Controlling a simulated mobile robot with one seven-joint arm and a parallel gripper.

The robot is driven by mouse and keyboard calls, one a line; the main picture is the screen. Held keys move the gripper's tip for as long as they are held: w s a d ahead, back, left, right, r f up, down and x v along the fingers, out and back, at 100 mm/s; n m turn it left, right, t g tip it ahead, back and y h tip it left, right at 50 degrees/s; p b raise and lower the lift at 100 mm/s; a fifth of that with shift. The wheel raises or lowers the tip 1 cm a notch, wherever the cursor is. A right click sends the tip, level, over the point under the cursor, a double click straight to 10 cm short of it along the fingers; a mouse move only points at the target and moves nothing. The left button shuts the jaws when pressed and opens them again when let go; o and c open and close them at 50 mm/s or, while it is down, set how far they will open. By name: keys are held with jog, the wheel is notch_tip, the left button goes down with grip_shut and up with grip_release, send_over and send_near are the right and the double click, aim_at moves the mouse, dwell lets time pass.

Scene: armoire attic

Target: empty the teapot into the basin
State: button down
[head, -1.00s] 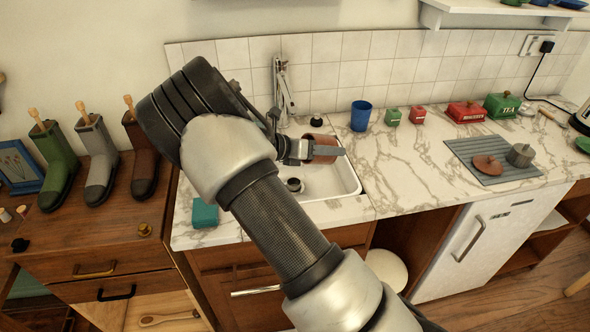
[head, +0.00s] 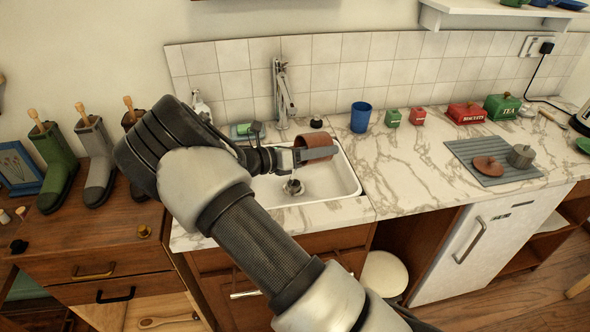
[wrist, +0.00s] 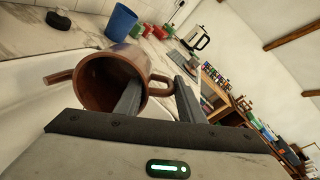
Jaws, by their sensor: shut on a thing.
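The teapot (head: 317,146) is reddish brown and lidless. My gripper (head: 300,156) is shut on it and holds it above the back right part of the white basin (head: 345,187). The wrist view shows the teapot (wrist: 88,68) tipped on its side, its open mouth toward the camera and its spout pointing left. Its handle (wrist: 162,78) is at the fingers of my gripper (wrist: 160,100), one finger overlapping the mouth. The visible inside is brown and shaded; I see no liquid or stream. A small metal piece (head: 293,187) sits in the basin.
The tap (head: 284,95) rises behind the basin. A blue cup (head: 361,116) and green and red tins (head: 417,115) stand right of it. A brown lid (head: 488,165) and a grey pot (head: 520,155) are on a grey mat (head: 459,150). The marble counter between is clear.

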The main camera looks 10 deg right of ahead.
jog(key=shift+a+r+h, duration=0.25)
jog(key=shift+a+h, duration=0.2)
jog(key=shift+h, duration=0.35)
jog(key=shift+s+a+r+t+h, duration=0.15)
jog(key=shift+a+r+t+h, duration=0.25)
jog(key=shift+r+h, duration=0.3)
dwell(0.5)
jog(key=shift+a+r, duration=0.1)
jog(key=shift+r, duration=0.1)
jog(key=r+h, duration=0.1)
jog(key=a+r, duration=0.1)
jog(key=r, duration=0.1)
jog(key=shift+s+a+r+h, duration=0.1)
jog(key=shift+s+r+h, duration=0.1)
jog(key=shift+h, duration=0.2)
jog(key=shift+p, duration=0.3)
